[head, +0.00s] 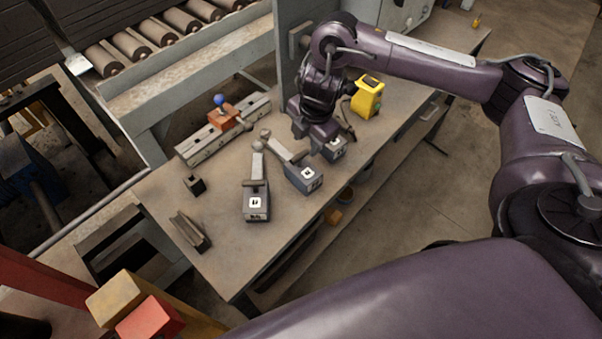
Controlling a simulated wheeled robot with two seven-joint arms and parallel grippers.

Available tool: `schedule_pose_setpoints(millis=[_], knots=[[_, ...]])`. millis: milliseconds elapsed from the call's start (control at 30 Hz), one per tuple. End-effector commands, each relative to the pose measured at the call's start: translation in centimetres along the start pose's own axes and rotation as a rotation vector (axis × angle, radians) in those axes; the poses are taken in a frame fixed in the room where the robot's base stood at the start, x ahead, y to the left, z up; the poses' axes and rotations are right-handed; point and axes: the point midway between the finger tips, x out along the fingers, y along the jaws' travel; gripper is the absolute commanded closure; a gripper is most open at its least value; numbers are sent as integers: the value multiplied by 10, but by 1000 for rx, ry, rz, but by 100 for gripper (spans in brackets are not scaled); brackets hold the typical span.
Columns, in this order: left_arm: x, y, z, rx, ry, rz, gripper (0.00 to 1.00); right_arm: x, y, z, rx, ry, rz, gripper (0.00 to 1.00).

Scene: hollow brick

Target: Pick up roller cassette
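Three grey, block-shaped cassettes with white labels and rounded handles are on the workbench (222,238). One cassette (256,203) stands nearest the bench's front edge, and a second cassette (304,178) is just right of it. A third cassette (331,150) is farther right, partly hidden under my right gripper (318,138). My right gripper points down at this third cassette. Its fingers are too small and hidden to show whether they are open or have hold of it. Which cassette the task means cannot be told. My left gripper is out of view.
A grey rail fixture (195,150) with an orange block and blue knob lies at the back of the bench. A small dark block (194,184), a grooved metal piece (190,231) and a yellow device (368,97) also sit there. A roller conveyor (150,40) is behind.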

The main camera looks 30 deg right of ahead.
Motion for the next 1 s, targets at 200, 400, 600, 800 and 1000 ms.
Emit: schedule_pose_setpoints(millis=[200,400,600,800,1000], knots=[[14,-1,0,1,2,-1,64,36,-3,-8,1,2,-2,60],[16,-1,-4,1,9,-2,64,43,-2,-7,-1,0,1,60],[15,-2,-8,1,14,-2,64,42,-2,-7,-1,0,1,66],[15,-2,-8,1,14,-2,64,42,-2,-7,-1,0,1,92],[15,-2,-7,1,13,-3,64,42,-2,-7,0,0,1,100]])
